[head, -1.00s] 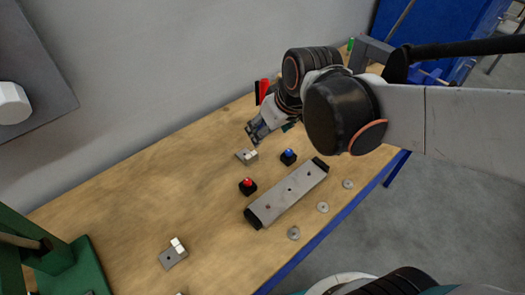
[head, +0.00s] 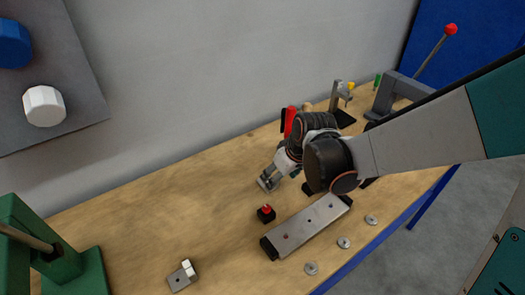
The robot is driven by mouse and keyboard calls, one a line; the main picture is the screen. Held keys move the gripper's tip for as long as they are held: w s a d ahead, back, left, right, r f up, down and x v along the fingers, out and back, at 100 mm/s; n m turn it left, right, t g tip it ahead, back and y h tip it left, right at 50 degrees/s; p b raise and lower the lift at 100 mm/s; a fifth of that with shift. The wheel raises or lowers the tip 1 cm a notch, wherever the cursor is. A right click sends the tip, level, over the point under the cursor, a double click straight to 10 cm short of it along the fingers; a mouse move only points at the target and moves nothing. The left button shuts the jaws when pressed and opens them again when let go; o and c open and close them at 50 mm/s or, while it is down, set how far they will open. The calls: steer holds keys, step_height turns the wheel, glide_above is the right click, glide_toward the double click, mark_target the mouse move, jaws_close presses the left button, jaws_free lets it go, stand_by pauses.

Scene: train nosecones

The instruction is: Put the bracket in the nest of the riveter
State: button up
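A small grey bracket with a pale upright block (head: 181,277) lies on the bench at the lower left. In the earlier head view a second, similar bracket lay just behind the red button; my gripper (head: 265,184) now covers that spot, low over the bench. I cannot tell whether that bracket is between the fingers or whether the fingers are open or shut. A grey tool with a long red-knobbed lever (head: 400,93) stands at the far right, and a smaller upright device with a yellow part (head: 342,97) stands left of it. Which is the riveter, and its nest, I cannot make out.
A red button on a black base (head: 266,214) stands in front of my gripper. A long grey bar with black ends (head: 305,226) lies right of it, with several washers (head: 344,242) along the front edge. A green press (head: 60,262) stands at left. The bench's left middle is clear.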

steer(key=shift+w+b+x, duration=0.2)
steer(key=shift+b+x, duration=1.15)
steer(key=shift+x, duration=1.9)
steer(key=shift+r, duration=0.15)
steer(key=c, duration=1.2)
steer(key=shift+c, duration=0.2)
